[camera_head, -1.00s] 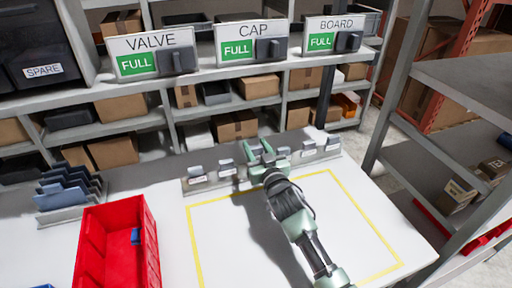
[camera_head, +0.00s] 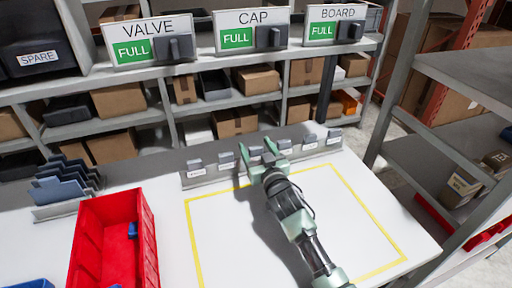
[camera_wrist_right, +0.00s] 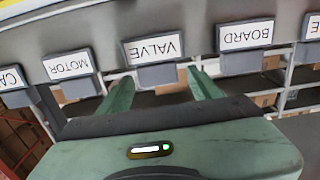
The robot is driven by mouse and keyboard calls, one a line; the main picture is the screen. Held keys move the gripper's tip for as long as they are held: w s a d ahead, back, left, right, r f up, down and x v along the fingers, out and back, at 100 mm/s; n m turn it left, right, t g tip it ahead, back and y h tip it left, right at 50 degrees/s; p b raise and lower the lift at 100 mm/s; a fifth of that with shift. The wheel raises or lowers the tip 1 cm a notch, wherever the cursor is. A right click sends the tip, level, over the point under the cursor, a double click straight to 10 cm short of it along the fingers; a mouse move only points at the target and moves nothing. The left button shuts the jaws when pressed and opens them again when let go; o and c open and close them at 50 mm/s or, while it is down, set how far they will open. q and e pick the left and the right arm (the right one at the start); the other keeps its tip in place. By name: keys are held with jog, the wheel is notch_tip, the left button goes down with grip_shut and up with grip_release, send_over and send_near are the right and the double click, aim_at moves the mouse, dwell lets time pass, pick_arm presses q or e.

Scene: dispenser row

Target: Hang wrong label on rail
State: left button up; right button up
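A grey rail (camera_head: 212,180) runs along the back of the white table with several small dark label blocks on it. My right gripper (camera_head: 257,150) is at the middle of the rail, fingers apart. In the right wrist view the gripper (camera_wrist_right: 163,88) is open, and the label reading VALVE (camera_wrist_right: 154,48) sits upside down in the picture beyond the gap between the fingers. The MOTOR label (camera_wrist_right: 68,65) and BOARD label (camera_wrist_right: 246,36) flank it, with further labels cut off at both edges. I cannot tell whether the fingers touch a label. My left gripper is out of view.
VALVE (camera_head: 149,39), CAP (camera_head: 252,32) and BOARD (camera_head: 337,26) signs, each marked FULL, stand on the shelf behind. A red bin (camera_head: 86,235) and a rack of blue-grey plates (camera_head: 62,188) are at left. The yellow-outlined area (camera_head: 222,240) holds only my arm's overlap.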

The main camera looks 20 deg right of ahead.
jog(key=s+b, duration=0.1)
jog(key=s, duration=0.6)
jog(key=shift+s+d, duration=0.15)
jog(key=shift+s, duration=0.25)
